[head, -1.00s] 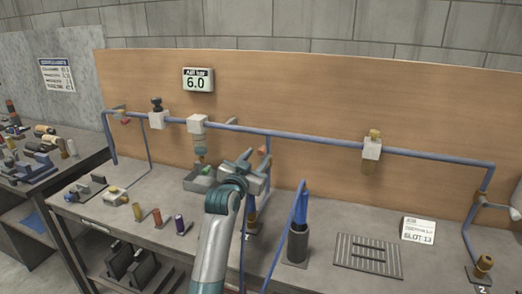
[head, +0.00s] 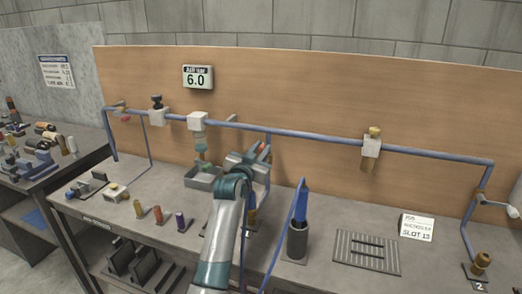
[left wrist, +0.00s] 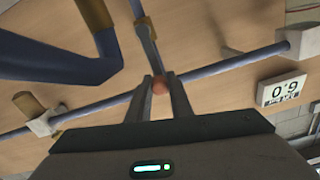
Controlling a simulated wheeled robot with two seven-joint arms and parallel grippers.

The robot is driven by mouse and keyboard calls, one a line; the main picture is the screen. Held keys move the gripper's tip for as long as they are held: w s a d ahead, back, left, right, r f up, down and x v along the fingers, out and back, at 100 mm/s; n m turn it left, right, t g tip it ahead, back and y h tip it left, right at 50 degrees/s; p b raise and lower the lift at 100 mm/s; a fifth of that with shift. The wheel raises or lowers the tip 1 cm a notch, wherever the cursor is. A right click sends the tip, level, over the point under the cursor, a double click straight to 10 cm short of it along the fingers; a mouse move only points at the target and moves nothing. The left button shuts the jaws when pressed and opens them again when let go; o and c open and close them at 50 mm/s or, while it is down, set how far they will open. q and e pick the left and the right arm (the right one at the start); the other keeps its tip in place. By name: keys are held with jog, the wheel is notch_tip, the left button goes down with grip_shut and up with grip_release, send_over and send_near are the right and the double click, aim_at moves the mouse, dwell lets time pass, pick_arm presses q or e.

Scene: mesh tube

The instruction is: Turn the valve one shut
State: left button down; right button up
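My left gripper (head: 257,158) is at the middle of the bench, near the upper end of a short vertical pipe branch (head: 268,142). In the left wrist view, its two fingers (left wrist: 161,88) are apart, with a small red-orange knob (left wrist: 158,87) between or just beyond their tips. Whether they touch it I cannot tell. Red also shows by the fingers in the head view (head: 264,152). The gripper hides most of this valve and its handle, so its position is unclear. My right gripper is not in view.
A long blue pipe (head: 310,138) runs along the wooden board. A display (head: 198,77) reads 6.0. A valve lever (head: 492,203) is at far right.

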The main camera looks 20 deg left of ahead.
pick_arm(q)
jog(key=shift+d+m, duration=0.15)
jog(key=shift+m, duration=0.15)
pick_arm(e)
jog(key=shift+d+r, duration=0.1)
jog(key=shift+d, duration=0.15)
pick_arm(q)
jog(key=shift+d+m, duration=0.3)
jog(key=shift+m, duration=0.1)
jog(key=d+f+m+p, duration=0.2)
jog(key=d+f+m, duration=0.4)
jog(key=m, duration=1)
jog(key=shift+s+d+f+m, duration=0.15)
jog(key=shift+d+f+m, duration=0.15)
jog(key=shift+f, duration=0.55)
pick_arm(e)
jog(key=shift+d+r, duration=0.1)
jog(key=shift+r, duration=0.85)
pick_arm(q)
jog(key=shift+f, duration=0.1)
jog(key=c, duration=1.6)
grip_release()
